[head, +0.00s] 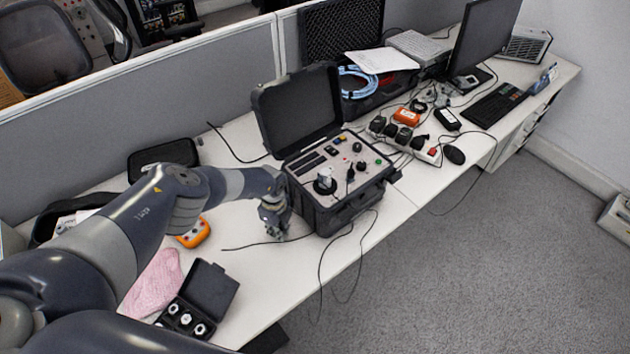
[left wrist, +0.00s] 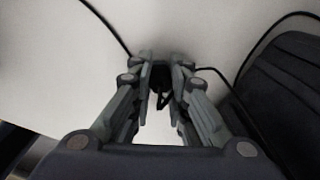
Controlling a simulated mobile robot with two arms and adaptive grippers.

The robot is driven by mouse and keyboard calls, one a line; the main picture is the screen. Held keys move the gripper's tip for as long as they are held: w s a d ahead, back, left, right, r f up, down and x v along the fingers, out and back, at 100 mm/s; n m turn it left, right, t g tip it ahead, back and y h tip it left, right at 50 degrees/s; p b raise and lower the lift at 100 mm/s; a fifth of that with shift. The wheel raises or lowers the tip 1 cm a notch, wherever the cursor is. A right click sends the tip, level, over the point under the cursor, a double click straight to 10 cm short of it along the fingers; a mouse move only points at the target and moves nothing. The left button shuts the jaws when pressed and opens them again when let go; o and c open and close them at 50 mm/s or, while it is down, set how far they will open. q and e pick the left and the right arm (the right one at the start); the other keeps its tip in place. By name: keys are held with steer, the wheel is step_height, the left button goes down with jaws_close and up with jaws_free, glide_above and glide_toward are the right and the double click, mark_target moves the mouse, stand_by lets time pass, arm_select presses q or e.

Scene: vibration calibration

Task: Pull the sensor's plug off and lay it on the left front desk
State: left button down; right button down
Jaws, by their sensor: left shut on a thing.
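The open black calibrator case (head: 345,205) stands on the desk, its lid raised. The sensor (head: 325,180) stands upright on the round black mount on the panel. My left gripper (head: 276,228) is low over the desk, just left of the case. In the left wrist view its fingers (left wrist: 160,88) are shut on a small dark plug (left wrist: 160,78), mostly hidden between the pads. A thin black cable (head: 245,246) lies on the desk by the fingers. I cannot tell whether the plug touches the desk. My right gripper is not in view.
Left along the desk are an orange device (head: 194,233), a pink cloth (head: 155,283) and an open black box of small parts (head: 215,288). Bare desk (head: 270,285) lies in front of the gripper. Loose cables (head: 345,270) hang over the front edge. Right are a power strip and monitor.

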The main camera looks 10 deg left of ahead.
arm_select(q)
steer(key=shift+f, duration=0.3)
steer(key=c, duration=1.5)
jaws_free()
steer(key=shift+o, duration=0.2)
steer(key=shift+r, duration=0.1)
steer(key=shift+r+p, duration=2.5)
steer(key=shift+p, duration=0.05)
steer(key=shift+w+r, duration=0.15)
steer(key=shift+r, duration=0.65)
step_height(320, 180, up, 10)
steer(key=shift+r, duration=0.15)
